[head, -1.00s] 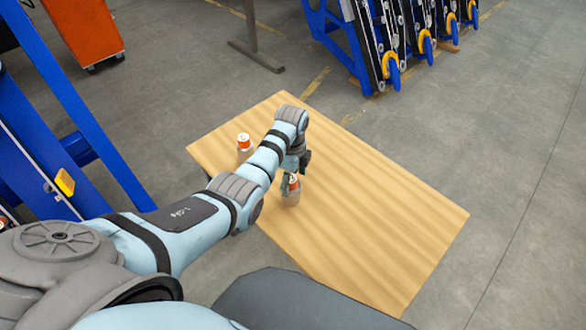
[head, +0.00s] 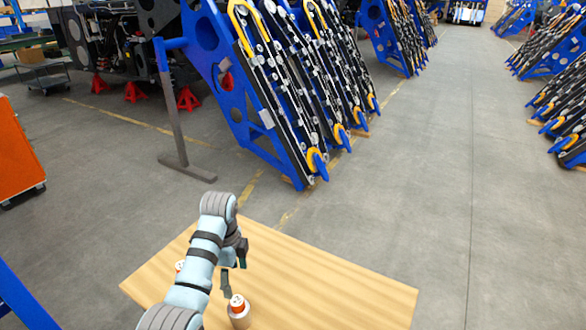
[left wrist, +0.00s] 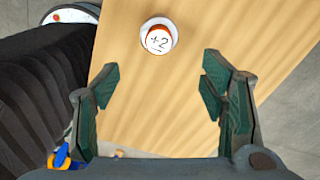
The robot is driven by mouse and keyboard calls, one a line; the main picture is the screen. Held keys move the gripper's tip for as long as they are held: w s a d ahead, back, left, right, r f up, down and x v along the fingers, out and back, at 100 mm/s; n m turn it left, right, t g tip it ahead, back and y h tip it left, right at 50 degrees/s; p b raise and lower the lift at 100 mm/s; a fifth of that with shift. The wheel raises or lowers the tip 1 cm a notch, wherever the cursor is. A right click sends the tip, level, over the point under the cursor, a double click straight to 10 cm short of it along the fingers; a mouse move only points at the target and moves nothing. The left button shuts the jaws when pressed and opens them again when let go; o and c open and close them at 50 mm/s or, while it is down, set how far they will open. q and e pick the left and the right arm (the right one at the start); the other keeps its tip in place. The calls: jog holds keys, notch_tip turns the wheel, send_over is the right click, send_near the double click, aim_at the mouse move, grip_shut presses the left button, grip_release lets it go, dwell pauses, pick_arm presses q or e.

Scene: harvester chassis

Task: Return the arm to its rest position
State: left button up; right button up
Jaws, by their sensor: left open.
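My left gripper (head: 235,268) is open and empty over the wooden table (head: 330,290). In the left wrist view its two green-padded fingers (left wrist: 158,88) are wide apart. A bottle with an orange and white cap (head: 239,309) stands upright on the table just below the gripper. In the left wrist view its cap, marked "+2" (left wrist: 158,39), lies beyond the fingertips and not between them. A second capped bottle (head: 180,266) is mostly hidden behind my left arm. My right gripper is not in view.
The right part of the table is bare. Blue racks (head: 285,100) holding dark slanted parts stand behind the table. A grey post on a flat foot (head: 187,166) stands to their left. An orange cabinet (head: 16,155) is at the far left. Open grey floor lies to the right.

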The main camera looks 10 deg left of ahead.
pick_arm(q)
jog(key=s+a+f+n+t, duration=0.1)
jog(key=s+f+n, duration=0.6)
jog(key=s+f, duration=0.4)
jog(key=s+r+n+t+y, duration=0.1)
jog(key=s+r+n+t, duration=0.25)
jog(key=s+n, duration=1)
jog(key=s+a+f+m+g+b, duration=0.1)
jog(key=s+f+m, duration=0.15)
jog(key=f, duration=0.75)
jog(key=s+f+m+g, duration=0.1)
jog(key=s+f, duration=0.3)
jog(key=f, duration=0.6)
jog(key=s+f+g, duration=0.1)
jog(key=s+f, duration=1.2)
jog(key=shift+s+a+b, duration=0.2)
jog(key=shift+a+b, duration=0.15)
jog(key=shift+b, duration=0.1)
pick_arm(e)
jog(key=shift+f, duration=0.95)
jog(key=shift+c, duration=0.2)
